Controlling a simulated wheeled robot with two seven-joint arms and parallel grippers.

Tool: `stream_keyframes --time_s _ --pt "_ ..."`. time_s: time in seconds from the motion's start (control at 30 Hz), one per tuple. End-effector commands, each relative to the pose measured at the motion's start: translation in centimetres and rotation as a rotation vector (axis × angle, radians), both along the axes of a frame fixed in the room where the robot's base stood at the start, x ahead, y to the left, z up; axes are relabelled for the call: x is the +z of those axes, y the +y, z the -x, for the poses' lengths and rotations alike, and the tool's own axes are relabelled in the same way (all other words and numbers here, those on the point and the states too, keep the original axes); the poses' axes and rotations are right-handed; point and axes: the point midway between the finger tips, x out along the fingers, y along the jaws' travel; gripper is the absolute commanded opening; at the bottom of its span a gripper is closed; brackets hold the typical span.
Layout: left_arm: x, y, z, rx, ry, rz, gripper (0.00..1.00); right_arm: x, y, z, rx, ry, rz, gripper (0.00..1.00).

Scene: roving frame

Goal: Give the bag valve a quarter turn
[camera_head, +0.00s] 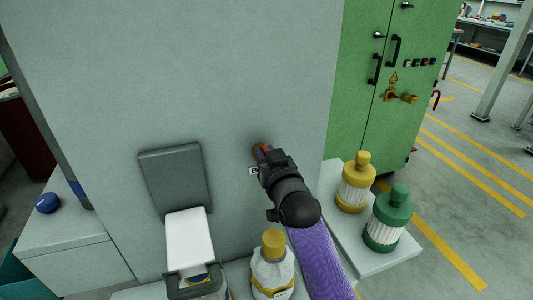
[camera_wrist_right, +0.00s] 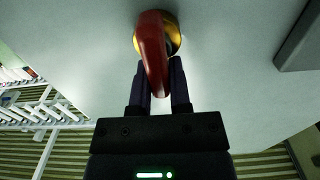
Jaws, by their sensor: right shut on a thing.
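The valve is on the pale grey panel. In the right wrist view its red lever handle (camera_wrist_right: 151,50) stands in front of a round yellow base (camera_wrist_right: 174,36) and points down toward my gripper. In the head view only a small orange-red part of the valve (camera_head: 259,149) shows past my gripper. My right gripper (camera_head: 264,155) reaches up to it, and the wrist view shows its two dark fingers (camera_wrist_right: 160,88) shut on the handle's lower end, one on each side. My left gripper is not in view.
Below stand a white bottle with a yellow cap (camera_head: 273,266), a yellow-topped bottle (camera_head: 355,184) and a green-topped one (camera_head: 386,219) on a pale ledge (camera_head: 400,255). A grey bracket (camera_head: 175,178) is left of my arm. A green cabinet (camera_head: 372,135) stands at right, with open floor beyond.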

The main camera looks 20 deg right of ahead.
Motion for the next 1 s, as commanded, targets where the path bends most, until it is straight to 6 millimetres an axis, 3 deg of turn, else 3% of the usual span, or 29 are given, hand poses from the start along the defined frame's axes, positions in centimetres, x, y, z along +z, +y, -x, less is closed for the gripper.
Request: stream_keyframes --time_s 0.37,1.0 --pt "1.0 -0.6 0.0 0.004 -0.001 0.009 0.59 0.2 -0.2 0.0 0.000 0.004 -0.098 0.00" --pt "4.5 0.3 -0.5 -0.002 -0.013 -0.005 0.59 -0.3 -1.2 -0.1 0.000 0.023 -0.677 0.00"
